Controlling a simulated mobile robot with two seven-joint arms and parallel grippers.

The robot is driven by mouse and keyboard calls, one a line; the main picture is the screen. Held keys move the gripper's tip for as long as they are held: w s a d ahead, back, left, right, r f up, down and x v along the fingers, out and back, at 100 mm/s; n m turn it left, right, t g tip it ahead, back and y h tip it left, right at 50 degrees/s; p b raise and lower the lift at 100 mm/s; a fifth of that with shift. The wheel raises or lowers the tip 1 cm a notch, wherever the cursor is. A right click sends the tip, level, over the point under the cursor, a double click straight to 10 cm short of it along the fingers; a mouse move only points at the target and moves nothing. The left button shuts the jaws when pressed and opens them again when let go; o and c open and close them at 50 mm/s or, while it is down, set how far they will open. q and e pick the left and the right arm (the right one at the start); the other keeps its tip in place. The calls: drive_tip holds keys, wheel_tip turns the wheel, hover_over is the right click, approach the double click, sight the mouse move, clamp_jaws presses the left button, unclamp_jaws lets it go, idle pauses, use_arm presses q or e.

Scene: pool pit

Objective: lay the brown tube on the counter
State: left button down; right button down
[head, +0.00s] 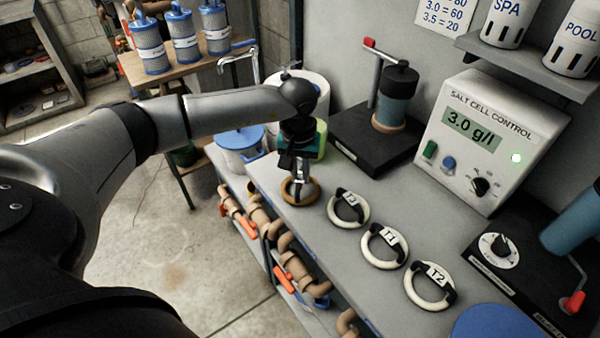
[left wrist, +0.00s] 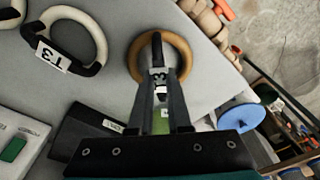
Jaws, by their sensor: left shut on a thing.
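The brown tube (head: 285,190) is a tan-brown ring with a dark band, near the counter's (head: 338,262) front left edge. It also shows in the left wrist view (left wrist: 188,58), past the fingertips. My left gripper (head: 300,176) points down over the ring and is shut on its dark band; it also shows in the left wrist view (left wrist: 160,88). The ring looks roughly flat, at or just above the counter; I cannot tell whether it touches. My right gripper is not in view.
Cream rings marked T3 (head: 348,208), T1 (head: 385,246) and T2 (head: 429,285) lie in a row to the right. The salt cell control box (head: 480,140) and a black-based pump stand (head: 375,150) are behind. A blue-lidded bucket (head: 238,140) stands left of the counter.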

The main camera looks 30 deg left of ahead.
sight(299, 182)
use_arm(q)
drive_tip(key=c, duration=0.9)
unclamp_jaws()
drive_tip(key=shift+f, duration=0.1)
drive_tip(key=shift+o, duration=0.2)
wheel_tip(299, 182, up, 12)
drive_tip(key=s, duration=0.1)
drive_tip(key=shift+d+p, duration=0.2)
drive_tip(key=shift+p, duration=0.15)
drive_tip(key=shift+s, duration=0.1)
